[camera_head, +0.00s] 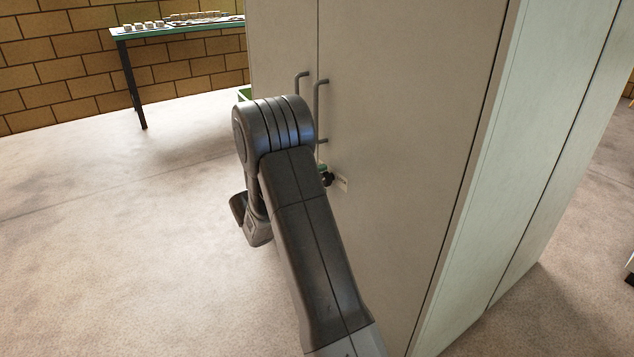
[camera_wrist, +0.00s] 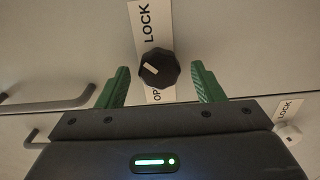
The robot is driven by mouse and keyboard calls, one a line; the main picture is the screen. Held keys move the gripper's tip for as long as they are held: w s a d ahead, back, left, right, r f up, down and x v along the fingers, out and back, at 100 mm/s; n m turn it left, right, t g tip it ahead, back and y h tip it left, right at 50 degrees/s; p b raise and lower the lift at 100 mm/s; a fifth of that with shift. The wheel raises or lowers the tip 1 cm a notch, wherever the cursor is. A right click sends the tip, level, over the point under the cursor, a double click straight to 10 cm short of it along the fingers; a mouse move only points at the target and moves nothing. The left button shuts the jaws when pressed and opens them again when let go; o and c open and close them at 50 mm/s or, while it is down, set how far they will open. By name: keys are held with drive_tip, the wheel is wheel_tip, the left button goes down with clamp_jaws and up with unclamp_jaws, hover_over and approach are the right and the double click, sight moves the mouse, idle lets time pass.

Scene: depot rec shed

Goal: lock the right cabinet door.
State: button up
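The cabinet's right door (camera_head: 400,130) is shut, with a black lock knob (camera_head: 328,180) below its handle (camera_head: 320,110). In the wrist view the knob (camera_wrist: 159,68) sits on a white label reading LOCK (camera_wrist: 148,22) above it and partly hidden "OP" below. A pale mark on the knob's face lies left of its centre and slants. My gripper (camera_wrist: 160,76) is open, with one green finger on each side of the knob and visible gaps between. Whether the fingertips reach the knob's depth is unclear. In the head view my arm hides most of the gripper.
The left door (camera_head: 283,40) is beside it, with its own handle (camera_head: 299,82). A pale knob (camera_wrist: 290,133) with another LOCK label (camera_wrist: 287,109) shows at lower right in the wrist view. A table (camera_head: 180,30) with small blocks stands behind left. The floor at left is clear.

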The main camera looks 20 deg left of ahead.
drive_tip(key=p+v, duration=0.4)
drive_tip(key=v, duration=1)
drive_tip(key=shift+w, duration=0.15)
drive_tip(key=b+x, duration=0.4)
drive_tip(key=x, duration=0.9)
drive_tip(key=shift+w+d, duration=0.25)
drive_tip(key=shift+s+a, duration=0.1)
